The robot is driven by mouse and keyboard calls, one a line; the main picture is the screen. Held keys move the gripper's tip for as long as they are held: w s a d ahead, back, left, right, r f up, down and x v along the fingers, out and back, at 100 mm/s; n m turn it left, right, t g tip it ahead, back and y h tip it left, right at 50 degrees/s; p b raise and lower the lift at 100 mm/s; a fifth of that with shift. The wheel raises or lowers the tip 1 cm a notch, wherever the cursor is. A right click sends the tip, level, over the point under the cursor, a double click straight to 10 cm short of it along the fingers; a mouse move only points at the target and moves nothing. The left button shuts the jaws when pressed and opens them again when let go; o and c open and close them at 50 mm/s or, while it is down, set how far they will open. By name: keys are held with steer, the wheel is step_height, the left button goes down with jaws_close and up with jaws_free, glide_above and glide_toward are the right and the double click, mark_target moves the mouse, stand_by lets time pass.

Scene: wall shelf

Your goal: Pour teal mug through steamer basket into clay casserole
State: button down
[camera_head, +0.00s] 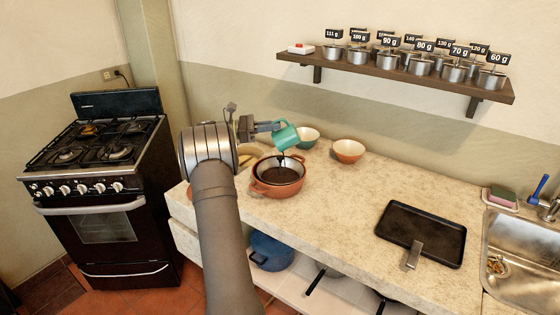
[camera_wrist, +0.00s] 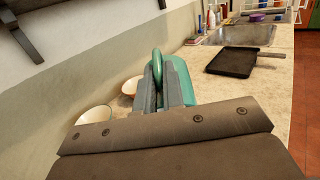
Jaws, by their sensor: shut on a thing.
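The teal mug (camera_head: 286,137) is tilted steeply above the clay casserole, and a dark stream runs down from its rim. My gripper (camera_head: 268,127) is shut on the mug's handle; the handle and mug (camera_wrist: 180,82) also show between the fingers in the wrist view. The clay casserole (camera_head: 262,189) is a round orange-brown pot on the counter. The steamer basket (camera_head: 297,174) appears as a pale-rimmed round insert in the casserole's mouth, with dark contents inside. How much has passed into the casserole is hidden.
A black griddle pan (camera_head: 420,234) lies on the right, before the sink (camera_head: 525,260). A wall shelf (camera_head: 400,72) holds several labelled metal pots. The middle counter is clear.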

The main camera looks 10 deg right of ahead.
mark_target(293, 125)
steer(key=shift+a+f+h, duration=0.1)
steer(key=shift+a+h, duration=0.2)
steer(key=shift+h, duration=0.1)
steer(key=d+y, duration=0.2)
steer(key=d+r+y, duration=0.1)
steer(key=d+y, duration=0.1)
steer(key=shift+s, duration=0.1)
steer(key=d+y, duration=0.1)
steer(key=y, duration=0.1)
steer(key=d+f+t+y+p, duration=0.1)
steer(key=d+y, duration=0.1)
steer(key=shift+s+d+y, duration=0.2)
steer(key=shift+d+y, duration=0.05)
steer(key=shift+y, duration=0.05)
steer(key=d+y, duration=0.1)
steer(key=d+f+y, duration=0.1)
steer(key=shift+s+y+p, duration=0.1)
steer(key=shift+y+p, duration=0.2)
steer(key=shift+s+d+f+t+y+p, duration=0.1)
steer(key=shift+d+f+t+y+p, duration=0.45)
steer(key=shift+y, duration=1.55)
steer(key=shift+s+d+f+t+y+p, duration=0.15)
steer(key=shift+d+y+p, duration=0.4)
steer(key=shift+d+y, duration=1.05)
steer(key=shift+s+d+f+t+y+p, duration=0.1)
steer(key=shift+d+f+t+y+p, duration=0.35)
steer(key=shift+y, duration=2.15)
steer(key=shift+a+r, duration=0.1)
